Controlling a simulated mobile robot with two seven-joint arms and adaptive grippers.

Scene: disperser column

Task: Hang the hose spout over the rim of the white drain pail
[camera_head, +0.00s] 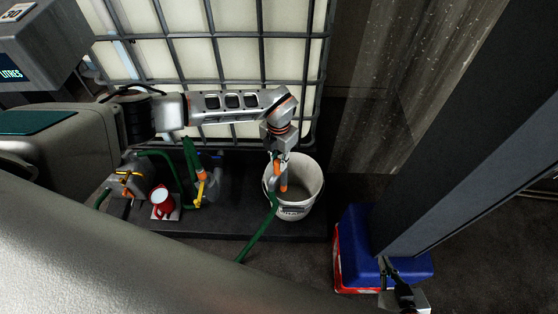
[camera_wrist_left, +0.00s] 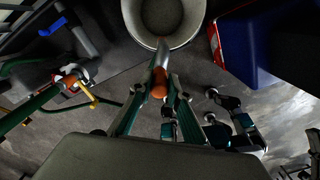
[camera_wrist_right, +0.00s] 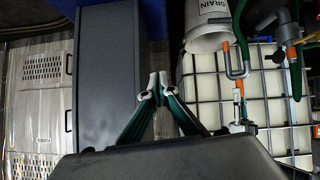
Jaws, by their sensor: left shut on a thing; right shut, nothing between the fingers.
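The white drain pail (camera_head: 312,205) stands on a dark platform; it also shows in the left wrist view (camera_wrist_left: 188,38) and right wrist view (camera_wrist_right: 207,22). My left gripper (camera_head: 279,158) is shut on the hose spout (camera_head: 283,180), a grey hooked pipe with orange ends. The spout crosses the pail's rim from above: one orange leg is over the opening, and the green hose (camera_head: 259,236) runs down outside. Its near orange end (camera_wrist_left: 158,91) shows in the left wrist view. I cannot tell if it touches the rim. My right gripper (camera_head: 384,266) is shut and empty, right of the pail.
A caged white tank (camera_head: 240,60) stands behind the pail. A blue and red crate (camera_head: 353,228) and a large dark column (camera_head: 470,140) are to the right.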

